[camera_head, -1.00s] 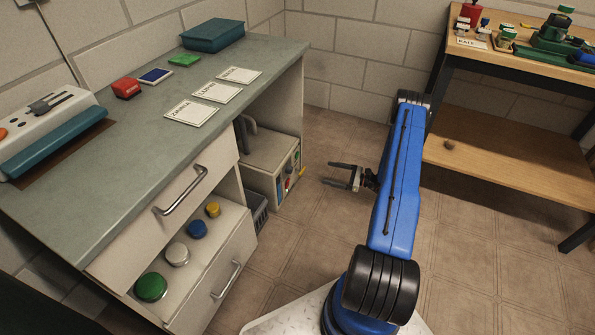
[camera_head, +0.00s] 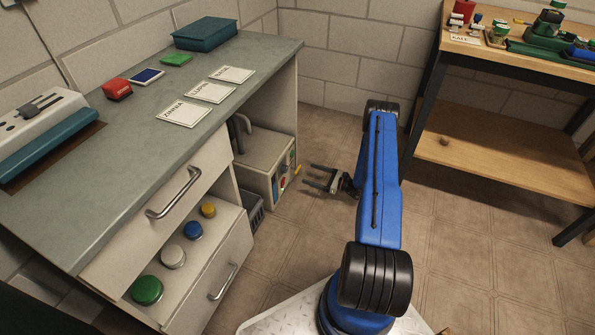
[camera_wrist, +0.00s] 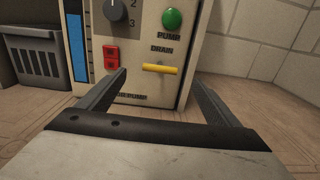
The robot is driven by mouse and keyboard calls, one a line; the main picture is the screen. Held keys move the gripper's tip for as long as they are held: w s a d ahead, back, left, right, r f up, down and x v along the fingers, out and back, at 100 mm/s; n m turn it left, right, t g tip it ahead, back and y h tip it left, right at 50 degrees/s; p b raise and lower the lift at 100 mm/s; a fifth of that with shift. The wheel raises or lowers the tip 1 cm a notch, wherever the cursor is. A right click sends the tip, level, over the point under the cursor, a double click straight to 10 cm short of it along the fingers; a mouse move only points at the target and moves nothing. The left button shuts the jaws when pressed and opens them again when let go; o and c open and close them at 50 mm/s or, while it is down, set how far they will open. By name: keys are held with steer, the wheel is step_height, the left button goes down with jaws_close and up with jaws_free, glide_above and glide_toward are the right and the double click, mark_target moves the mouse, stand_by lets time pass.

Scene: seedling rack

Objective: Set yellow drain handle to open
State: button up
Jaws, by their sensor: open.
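The yellow drain handle (camera_wrist: 160,69) is a short bar lying level under the word DRAIN on the front panel of a beige unit (camera_wrist: 146,35). In the head view the handle (camera_head: 297,169) is a small yellow piece at the unit's right edge. My gripper (camera_wrist: 158,76) is open and empty in front of the panel. In the wrist view the handle appears between its two fingertips, a little beyond them. In the head view my gripper (camera_head: 309,174) is just right of the handle, apart from it.
A green PUMP button (camera_wrist: 172,19), a grey dial (camera_wrist: 115,9) and a red switch (camera_wrist: 111,57) share the panel. A dark bin (camera_wrist: 34,55) stands left of the unit. The green-topped bench (camera_head: 120,130) is at left, a wooden shelf table (camera_head: 480,155) at right. Floor between is clear.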

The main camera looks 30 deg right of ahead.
mark_target(298, 169)
steer(key=x, duration=0.8)
steer(key=shift+w+a, duration=0.2)
steer(key=shift+w, duration=0.05)
steer(key=c, duration=1.5)
steer(key=shift+v, duration=2.1)
steer(key=shift+s, duration=0.1)
steer(key=o, duration=1.5)
steer(key=shift+d, duration=0.1)
steer(key=v, duration=1.7)
steer(key=shift+s+d, duration=0.15)
steer(key=shift+s, duration=0.05)
